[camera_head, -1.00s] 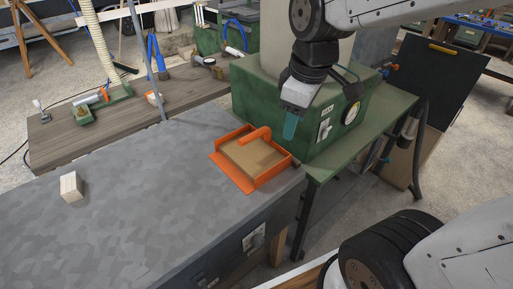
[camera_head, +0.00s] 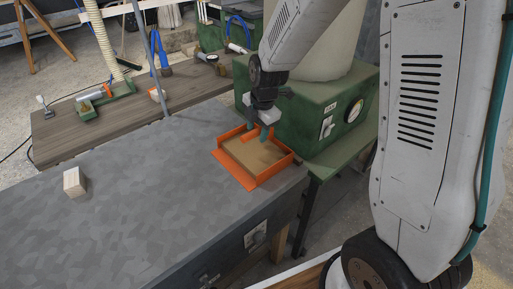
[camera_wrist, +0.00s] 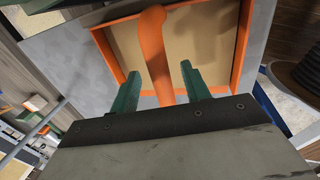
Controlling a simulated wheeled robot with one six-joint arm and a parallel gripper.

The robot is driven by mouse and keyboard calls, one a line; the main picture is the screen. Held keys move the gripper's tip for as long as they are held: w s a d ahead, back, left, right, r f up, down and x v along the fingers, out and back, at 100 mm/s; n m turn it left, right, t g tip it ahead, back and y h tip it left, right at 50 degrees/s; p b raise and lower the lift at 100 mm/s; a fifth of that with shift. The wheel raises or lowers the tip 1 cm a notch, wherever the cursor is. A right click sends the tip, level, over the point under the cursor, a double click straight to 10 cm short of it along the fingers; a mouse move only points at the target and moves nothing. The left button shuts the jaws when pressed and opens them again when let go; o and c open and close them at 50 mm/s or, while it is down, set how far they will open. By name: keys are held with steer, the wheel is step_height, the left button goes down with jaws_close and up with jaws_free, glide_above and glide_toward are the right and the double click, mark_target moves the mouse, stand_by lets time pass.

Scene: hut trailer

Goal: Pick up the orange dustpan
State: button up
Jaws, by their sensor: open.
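The orange dustpan (camera_head: 243,180) lies on the grey tabletop near its right end, beside the green machine box. Its inner floor is tan. In the wrist view the dustpan (camera_wrist: 98,42) fills the upper middle, and its orange handle (camera_wrist: 155,50) runs down between my two green fingers. My gripper (camera_head: 257,133) is open over the dustpan's far side, pointing down. In the wrist view my gripper (camera_wrist: 160,85) has one finger on each side of the handle, with a gap showing on both sides. I cannot tell whether the fingertips touch the pan.
A small pale wooden block (camera_head: 75,183) sits on the left of the grey table (camera_head: 130,215). The green machine box (camera_head: 325,125) stands right behind the dustpan. A wooden bench (camera_head: 95,130) with tools is at the back left. The table's middle is clear.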

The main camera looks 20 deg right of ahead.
steer(key=f, duration=0.3)
steer(key=shift+w+f, duration=0.3)
jaws_close()
